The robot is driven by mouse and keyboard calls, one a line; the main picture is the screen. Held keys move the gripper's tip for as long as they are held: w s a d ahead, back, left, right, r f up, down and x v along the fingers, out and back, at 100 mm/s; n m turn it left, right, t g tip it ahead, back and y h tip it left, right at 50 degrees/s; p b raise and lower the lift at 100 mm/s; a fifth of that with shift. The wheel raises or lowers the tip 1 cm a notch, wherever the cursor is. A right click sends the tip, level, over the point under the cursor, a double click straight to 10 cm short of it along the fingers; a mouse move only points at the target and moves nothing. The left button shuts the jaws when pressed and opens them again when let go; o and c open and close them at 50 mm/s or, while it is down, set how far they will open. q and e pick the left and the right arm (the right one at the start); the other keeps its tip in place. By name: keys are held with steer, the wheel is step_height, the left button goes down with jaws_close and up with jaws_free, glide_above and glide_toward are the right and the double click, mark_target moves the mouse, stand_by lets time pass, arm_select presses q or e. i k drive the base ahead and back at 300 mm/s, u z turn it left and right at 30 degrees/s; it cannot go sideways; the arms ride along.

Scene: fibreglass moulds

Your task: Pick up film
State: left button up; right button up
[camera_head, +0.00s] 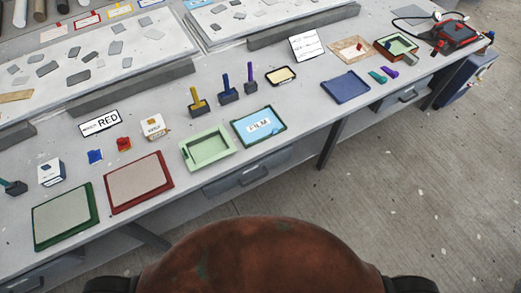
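The film (259,126) is a light blue flat rectangle lettered FILM with a dark green border. It lies flat near the table's front edge, just right of a pale green tray (187,150). Its surface is unobstructed. Neither of my grippers shows in the head view.
A red-framed board (108,188) and a green-framed board (37,218) lie to the left. Yellow, blue and purple upright tools (194,100) stand behind the film. A dark blue pad (345,87) lies to the right. The table strip between film and pad is clear.

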mark_target(256, 126)
steer(key=z, duration=0.15)
steer(key=k, duration=0.3)
steer(key=u, duration=0.7)
steer(key=i, duration=1.35)
steer(key=z, duration=0.85)
